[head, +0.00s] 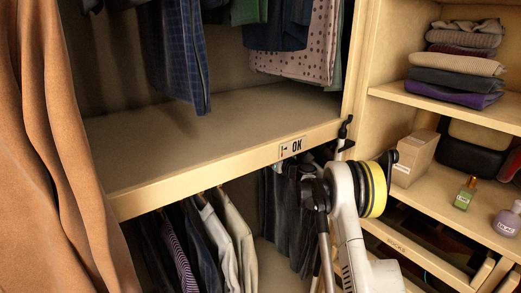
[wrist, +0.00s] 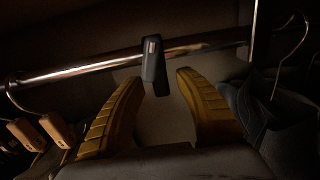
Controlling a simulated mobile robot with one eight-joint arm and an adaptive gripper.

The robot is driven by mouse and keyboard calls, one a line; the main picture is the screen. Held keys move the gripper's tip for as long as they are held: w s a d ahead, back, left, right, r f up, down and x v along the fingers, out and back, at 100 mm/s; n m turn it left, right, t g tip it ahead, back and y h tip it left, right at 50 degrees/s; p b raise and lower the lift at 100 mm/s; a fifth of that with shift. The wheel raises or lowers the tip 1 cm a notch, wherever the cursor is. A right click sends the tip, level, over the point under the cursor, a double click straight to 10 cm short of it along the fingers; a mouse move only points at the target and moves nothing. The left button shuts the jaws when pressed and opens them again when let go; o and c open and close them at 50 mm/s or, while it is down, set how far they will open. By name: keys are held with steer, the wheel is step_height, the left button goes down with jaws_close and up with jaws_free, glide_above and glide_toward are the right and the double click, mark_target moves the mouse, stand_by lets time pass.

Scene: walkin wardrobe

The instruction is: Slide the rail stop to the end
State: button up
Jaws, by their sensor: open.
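In the wrist view a dark rail stop (wrist: 153,62) with a small pale mark sits on the metal rail (wrist: 90,66), hanging a little below it. My gripper (wrist: 155,85) is open and empty. Its two yellow fingers point up toward the rail, one on each side of the stop, which appears beyond and between their tips. I cannot tell whether either finger touches it. In the head view my arm reaches into the lower hanging space under the shelf. The stop and the rail are hidden there, and the gripper cannot be made out clearly.
Wooden hanger parts (wrist: 40,130) are close left of the fingers, and a wire hanger (wrist: 290,55) with dark clothing is close right. In the head view, hanging shirts (head: 225,235) fill the lower space. The shelf (head: 215,140) above is bare. A cardboard box (head: 414,158) stands right of my arm.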

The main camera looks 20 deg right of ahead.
steer(key=v, duration=1)
steer(key=shift+s, duration=0.2)
